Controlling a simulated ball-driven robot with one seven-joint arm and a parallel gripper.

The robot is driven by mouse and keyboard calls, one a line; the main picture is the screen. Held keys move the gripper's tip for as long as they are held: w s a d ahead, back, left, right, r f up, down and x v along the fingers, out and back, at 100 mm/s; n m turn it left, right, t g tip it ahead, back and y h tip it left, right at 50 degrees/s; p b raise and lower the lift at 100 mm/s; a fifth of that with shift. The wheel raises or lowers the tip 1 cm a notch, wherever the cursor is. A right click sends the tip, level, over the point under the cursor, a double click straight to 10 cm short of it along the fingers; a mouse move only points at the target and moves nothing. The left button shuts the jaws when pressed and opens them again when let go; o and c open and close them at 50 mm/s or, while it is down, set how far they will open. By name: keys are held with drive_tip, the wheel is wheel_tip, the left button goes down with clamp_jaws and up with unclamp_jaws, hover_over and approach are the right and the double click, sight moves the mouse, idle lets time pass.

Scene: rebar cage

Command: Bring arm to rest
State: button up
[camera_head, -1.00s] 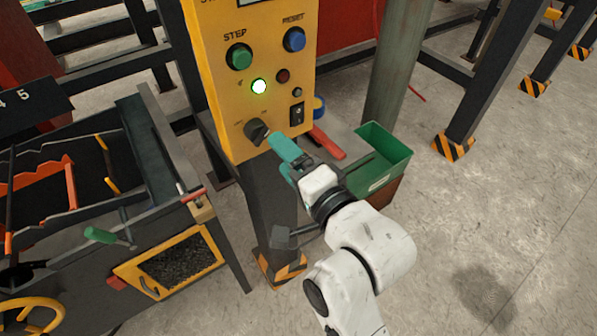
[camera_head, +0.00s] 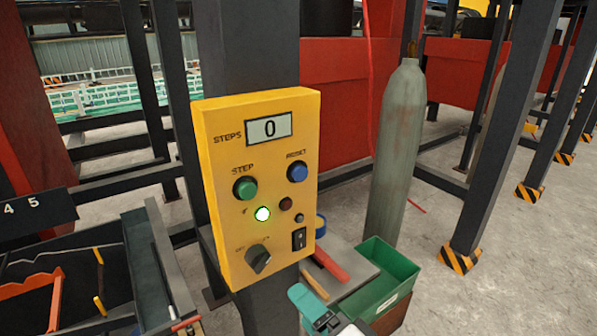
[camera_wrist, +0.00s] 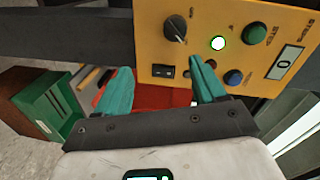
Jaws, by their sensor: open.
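My gripper (camera_wrist: 160,88) has two teal fingers spread apart with nothing between them in the wrist view. In the head view, only the gripper's teal end and a bit of white arm (camera_head: 345,329) show at the bottom edge. The gripper is in front of and below the yellow control panel (camera_head: 220,180), apart from it in the head view. The panel's display (camera_head: 269,129) reads 0. A white-green lamp (camera_head: 262,214) is lit below the green STEP button (camera_head: 245,188) and blue RESET button (camera_head: 297,171). A black rotary knob (camera_head: 258,258) sits low on the panel.
A green bin (camera_head: 385,275) stands right of the gripper, beside a shelf with a red-handled tool (camera_head: 331,267). A grey gas cylinder (camera_head: 397,150) stands behind. A dark rack (camera_head: 90,280) is at left. Open concrete floor (camera_head: 520,290) lies at right.

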drive_tip(key=s+d+f+n+g+h, duration=0.2)
drive_tip(key=s+d+f+g+h, duration=0.1)
drive_tip(key=d+f, duration=0.45)
drive_tip(key=s+d+f+n+g+h, duration=0.2)
drive_tip(key=s+d+f+h, duration=0.1)
drive_tip(key=d+f, duration=0.4)
drive_tip(key=s+d+f+n+g+h, duration=0.1)
drive_tip(key=s+d+f+g, duration=0.3)
drive_tip(key=s, duration=0.6)
drive_tip(key=s+d+f+n+g+h, duration=0.2)
drive_tip(key=s+d+f+n+g, duration=0.1)
drive_tip(key=s+d+f, duration=0.4)
drive_tip(key=s+g, duration=0.1)
drive_tip(key=s, duration=0.2)
drive_tip(key=shift+f, duration=0.15)
